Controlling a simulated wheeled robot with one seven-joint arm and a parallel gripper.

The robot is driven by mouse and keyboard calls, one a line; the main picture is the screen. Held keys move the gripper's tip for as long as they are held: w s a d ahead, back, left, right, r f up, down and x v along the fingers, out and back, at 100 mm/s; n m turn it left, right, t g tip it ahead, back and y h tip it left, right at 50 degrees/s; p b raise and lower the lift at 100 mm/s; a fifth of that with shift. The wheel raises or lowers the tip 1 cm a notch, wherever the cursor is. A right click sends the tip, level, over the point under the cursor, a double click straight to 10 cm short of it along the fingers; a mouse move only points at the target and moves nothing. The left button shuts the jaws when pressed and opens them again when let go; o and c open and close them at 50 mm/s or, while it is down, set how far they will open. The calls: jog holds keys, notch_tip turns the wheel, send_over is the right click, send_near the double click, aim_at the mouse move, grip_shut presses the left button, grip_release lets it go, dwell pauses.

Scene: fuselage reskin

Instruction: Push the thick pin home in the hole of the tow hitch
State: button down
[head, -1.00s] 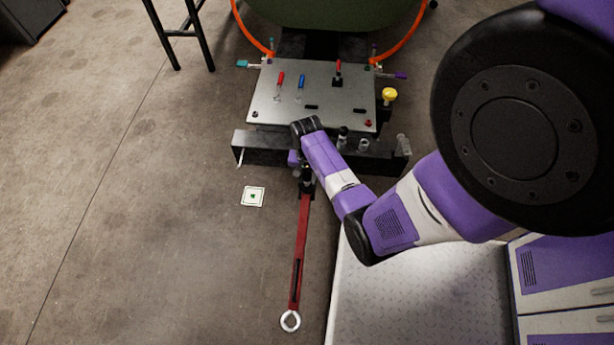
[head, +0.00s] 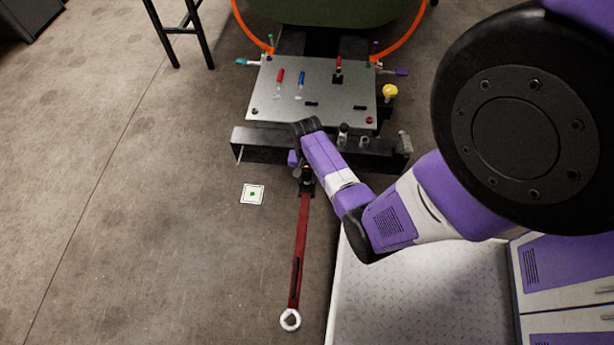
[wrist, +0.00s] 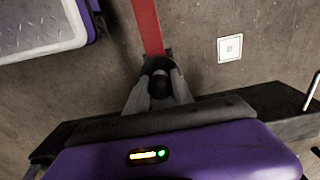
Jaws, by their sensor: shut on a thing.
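The red tow bar (head: 300,250) lies along the floor, with a ring at its near end. Its dark far end, at the tow hitch (head: 307,187), sits just in front of the black crossbeam. My gripper (wrist: 158,88) points down over this end, its grey fingers shut on a dark, round-topped piece, apparently the thick pin (wrist: 159,82). The red bar runs away from just beyond the fingers in the wrist view. The hole and the pin's lower part are hidden, so I cannot tell how deep the pin sits. My arm hides part of the hitch in the head view.
The black crossbeam (head: 265,146) stands close beside my gripper. Behind it is a metal plate (head: 318,88) with red and blue handled items. A yellow knob (head: 390,92) is at its right. A white marker card (head: 252,194) lies on open floor at left.

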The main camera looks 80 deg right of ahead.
jog(key=shift+f, duration=0.2)
jog(key=c, duration=1)
grip_release()
jog(key=shift+r, duration=0.1)
notch_tip(320, 180, up, 5)
jog(key=p, duration=0.5)
